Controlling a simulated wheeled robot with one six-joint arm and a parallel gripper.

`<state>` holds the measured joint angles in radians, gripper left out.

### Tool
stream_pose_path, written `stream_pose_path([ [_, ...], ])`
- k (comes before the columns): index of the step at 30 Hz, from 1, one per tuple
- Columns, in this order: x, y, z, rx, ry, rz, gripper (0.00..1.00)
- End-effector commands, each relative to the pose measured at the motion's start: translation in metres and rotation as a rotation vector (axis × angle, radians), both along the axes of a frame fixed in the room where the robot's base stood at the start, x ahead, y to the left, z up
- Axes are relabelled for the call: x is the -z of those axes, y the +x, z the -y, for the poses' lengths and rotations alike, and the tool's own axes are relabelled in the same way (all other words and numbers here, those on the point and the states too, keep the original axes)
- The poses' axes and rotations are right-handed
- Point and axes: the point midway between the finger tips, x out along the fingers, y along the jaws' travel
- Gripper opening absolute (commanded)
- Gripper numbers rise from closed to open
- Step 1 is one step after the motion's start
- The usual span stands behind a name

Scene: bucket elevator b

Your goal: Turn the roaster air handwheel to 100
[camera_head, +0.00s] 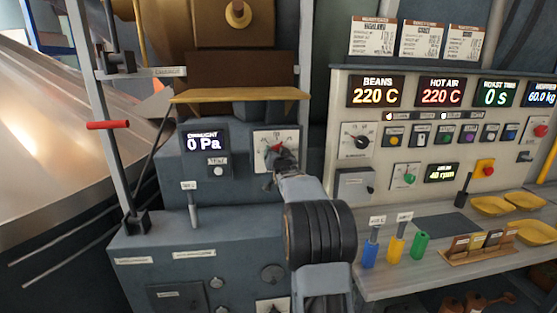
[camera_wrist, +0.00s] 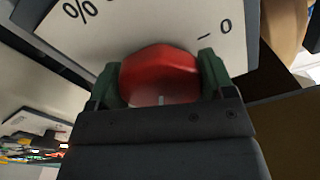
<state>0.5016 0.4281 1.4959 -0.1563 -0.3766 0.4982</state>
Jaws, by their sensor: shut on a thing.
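A red knob (camera_wrist: 160,72) sits on a white dial plate (camera_wrist: 170,25) with "%" and "0" marks in the wrist view. My gripper (camera_wrist: 160,82) is shut on the red knob, with one green finger on each side of it. In the head view, the white dial plate (camera_head: 262,143) is on the grey machine, right of the "0 Pa" display. Only a bit of the red knob (camera_head: 277,148) shows there, as my gripper (camera_head: 275,158) covers most of it. I cannot read which mark the knob points to.
The "0 Pa" display (camera_head: 204,141) with a button below it is left of the dial. A lever (camera_head: 192,205) stands below on the grey housing. A yellow ledge (camera_head: 240,96) juts out above. A control panel (camera_head: 440,130) with displays and a counter with cups and yellow trays (camera_head: 490,206) are at right.

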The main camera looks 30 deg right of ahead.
Motion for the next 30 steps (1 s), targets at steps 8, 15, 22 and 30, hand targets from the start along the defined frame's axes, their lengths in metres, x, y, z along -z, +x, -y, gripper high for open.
stream_pose_path([
  [8,-0.0015,0.0001,-0.0002,0.0,0.236,0.119,0.52],
  [15,-0.0018,0.0001,-0.0003,0.0,0.441,0.218,0.52],
  [22,-0.0023,0.0002,-0.0003,-0.001,0.63,0.31,0.52],
  [30,-0.003,0.0002,-0.0002,-0.001,0.809,0.397,0.52],
])
